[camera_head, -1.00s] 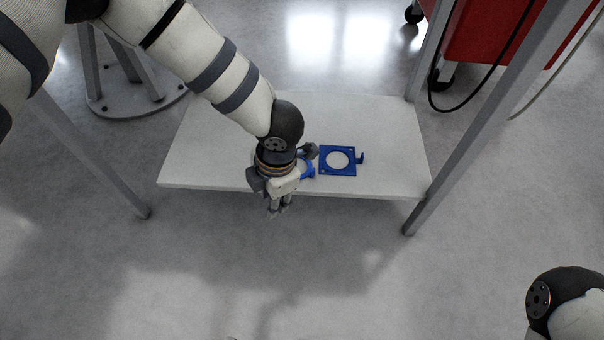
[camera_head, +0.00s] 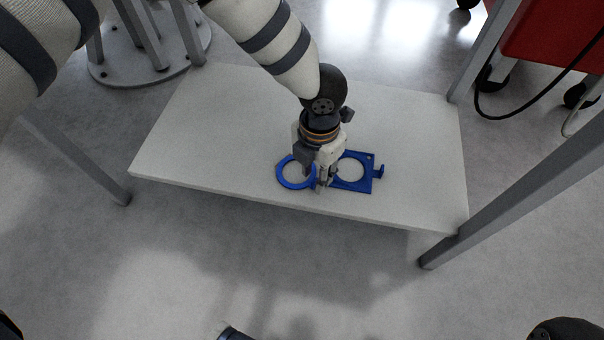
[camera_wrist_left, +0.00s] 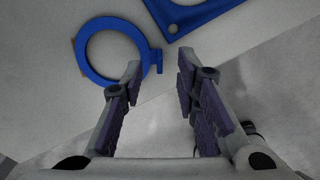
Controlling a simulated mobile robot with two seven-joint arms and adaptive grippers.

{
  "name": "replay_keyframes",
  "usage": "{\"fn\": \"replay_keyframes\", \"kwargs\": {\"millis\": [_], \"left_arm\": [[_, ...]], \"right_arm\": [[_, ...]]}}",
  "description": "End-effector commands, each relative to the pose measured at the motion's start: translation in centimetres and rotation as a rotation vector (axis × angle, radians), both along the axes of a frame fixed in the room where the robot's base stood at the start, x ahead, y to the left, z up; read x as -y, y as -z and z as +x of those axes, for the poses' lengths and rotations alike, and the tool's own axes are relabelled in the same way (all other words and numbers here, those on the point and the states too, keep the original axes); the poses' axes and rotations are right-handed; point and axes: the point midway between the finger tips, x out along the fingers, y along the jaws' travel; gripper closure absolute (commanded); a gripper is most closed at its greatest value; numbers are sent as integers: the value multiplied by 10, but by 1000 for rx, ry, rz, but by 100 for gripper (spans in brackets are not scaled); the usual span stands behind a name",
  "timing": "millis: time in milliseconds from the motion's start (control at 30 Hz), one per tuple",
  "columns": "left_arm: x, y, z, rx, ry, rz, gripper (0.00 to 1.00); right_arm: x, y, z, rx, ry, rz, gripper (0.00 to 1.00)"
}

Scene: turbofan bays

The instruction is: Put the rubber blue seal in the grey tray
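A blue ring (camera_head: 281,172) with a small tab, which looks like the seal, lies flat on the white shelf (camera_head: 215,120). My left gripper (camera_head: 321,186) points down at the ring's right side, in front of a blue square plate. In the left wrist view the ring (camera_wrist_left: 82,48) lies left of and beyond the fingertips, its tab close to the left finger. My left gripper (camera_wrist_left: 159,72) is open, with nothing between its fingers. I cannot tell its height above the shelf. No grey tray is visible. My right gripper is not recognisable in view.
The blue square plate (camera_head: 367,186) with a round hole and a side hook lies right of the ring; it also shows in the left wrist view (camera_wrist_left: 178,20). Grey posts (camera_head: 490,170) flank the shelf. A red cabinet (camera_head: 550,40) stands at the back right. The shelf's left part is clear.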

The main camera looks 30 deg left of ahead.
Motion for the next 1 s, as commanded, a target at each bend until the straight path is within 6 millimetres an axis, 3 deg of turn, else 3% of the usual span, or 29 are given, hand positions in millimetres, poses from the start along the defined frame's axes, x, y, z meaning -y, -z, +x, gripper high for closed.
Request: {"fn": "replay_keyframes", "kwargs": {"millis": [33, 100, 267, 300, 400, 433, 833, 1000], "left_arm": [[0, 18, 0, -5, 1, 1, 72], [0, 26, 0, -3, 1, 2, 72], [0, 24, 0, 1, 1, 0, 72], [0, 23, 0, 1, 1, 0, 74], [0, 23, 0, 0, 1, 0, 97], [0, 23, 0, 0, 1, 0, 100], [-1, 22, -1, 0, 1, 1, 100], [-4, 0, -6, 3, 2, 0, 100]], "right_arm": [[-1, 9, 0, -7, -2, 2, 60], [-1, 12, 0, -8, -2, 4, 60], [-2, 10, 0, -6, -2, 4, 60], [-2, 10, 0, -6, -2, 4, 60], [-2, 10, 0, -6, -2, 4, 60], [-2, 10, 0, -6, -2, 4, 60], [-2, 9, 1, -3, -2, 4, 60], [-1, -6, 3, 19, 1, 1, 60]]}}
